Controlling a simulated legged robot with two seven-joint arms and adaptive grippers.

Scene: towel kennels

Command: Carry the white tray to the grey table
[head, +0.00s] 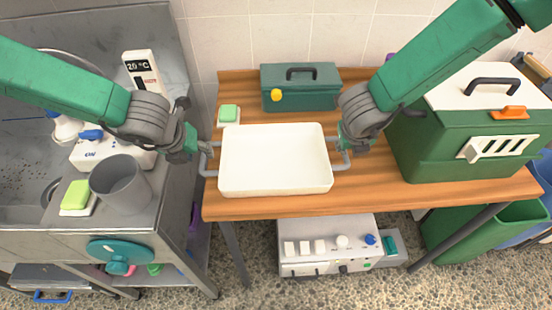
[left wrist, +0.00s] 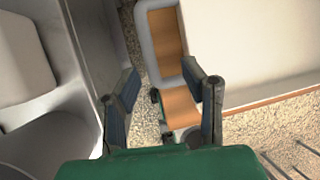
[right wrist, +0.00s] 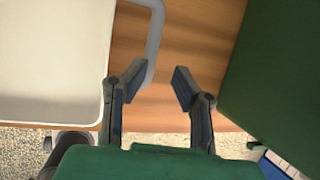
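The white tray (head: 275,160) lies empty on the wooden table (head: 300,207), with a grey loop handle on each short side. My left gripper (head: 200,148) is open above the left handle (head: 209,160). In the left wrist view, the handle (left wrist: 148,45) shows ahead between the spread fingers (left wrist: 160,75). My right gripper (head: 345,148) is open at the right handle (head: 341,153). In the right wrist view, that handle (right wrist: 155,40) runs between the spread fingers (right wrist: 158,75). I see neither gripper closed on a handle. A grey metal counter (head: 175,215) stands at the left.
The counter carries a grey cup (head: 121,184), a green-and-white sponge (head: 76,197), a white device (head: 90,152) and a temperature display (head: 142,72). A teal toolbox (head: 300,88) stands behind the tray. A large green box (head: 460,140) stands right. A gap separates counter and table.

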